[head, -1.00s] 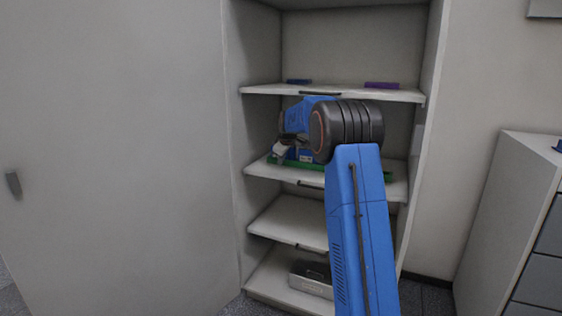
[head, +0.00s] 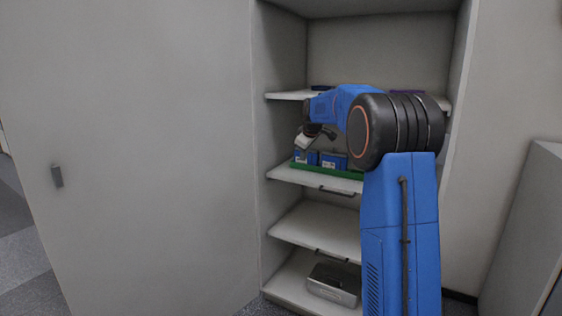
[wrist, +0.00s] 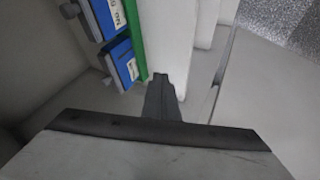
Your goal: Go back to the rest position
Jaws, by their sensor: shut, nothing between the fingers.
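My gripper (head: 320,133) is in front of the open cabinet, near the level of the shelf that bears a green tray. It is shut and empty. In the wrist view its dark closed fingers (wrist: 161,98) point past the shelf edges, beside the tray. The green tray (head: 349,175) holds blue boxes (head: 334,161), and my arm hides its right part. Two blue boxes with white labels (wrist: 121,65) and the green tray edge (wrist: 136,42) show at the upper left of the wrist view, apart from the fingers.
The cabinet has several shelves, with a lower one (head: 318,232) bare where visible. A grey metal box (head: 333,284) stands at the bottom. The large cabinet door (head: 150,150) is open at left. A grey drawer unit (head: 525,230) stands at right. Dark and purple flat items lie on the top shelf.

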